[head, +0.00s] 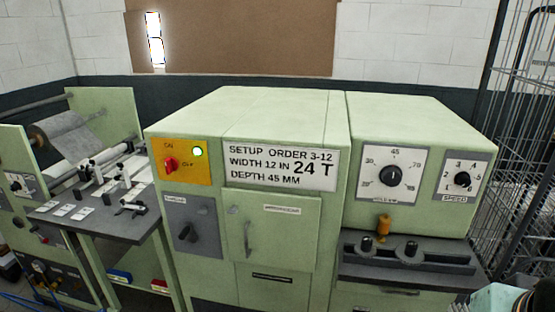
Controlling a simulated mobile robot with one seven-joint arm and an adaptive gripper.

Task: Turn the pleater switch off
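The pleater switch is a red rotary knob (171,164) on a yellow plate (200,174) at the upper left of the green machine's front. "ON" is printed above the knob and "OFF" to its right. The knob is too small to tell its exact pointing. A round green lamp (197,151) beside it glows bright. My gripper is not visible. A pale shape at the bottom right edge is cut off, and I cannot tell whether it is part of my arm.
A setup sign (280,167) is right of the switch, with a grey lever panel (194,225) below. Farther right are two dials and a dark ledge (390,262). A side table (99,222) stands left; a wire rack (515,130) stands right.

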